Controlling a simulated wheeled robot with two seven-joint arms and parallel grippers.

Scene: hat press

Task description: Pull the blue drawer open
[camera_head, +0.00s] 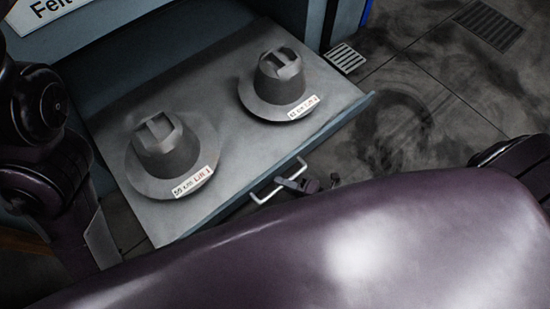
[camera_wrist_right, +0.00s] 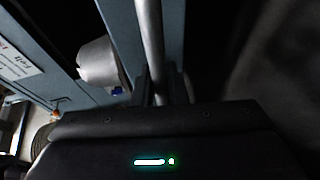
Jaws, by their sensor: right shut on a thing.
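The blue drawer (camera_head: 218,95) stands out from the blue cabinet, with two grey hat-shaped blocks on its flat grey surface. Its pale bar handle (camera_head: 262,196) is on the front edge. My right gripper (camera_head: 297,183) is at the right part of the handle, shut on it. In the right wrist view the handle (camera_wrist_right: 149,35) runs up from between the fingers of my right gripper (camera_wrist_right: 163,88). My left arm shows at the left edge of the head view, but its gripper cannot be made out.
The left hat block (camera_head: 165,150) and the right hat block (camera_head: 279,80) carry white labels. A white sign (camera_head: 45,12) is on the cabinet. Dark tiled floor with grates (camera_head: 489,25) is open to the right. My purple body fills the front.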

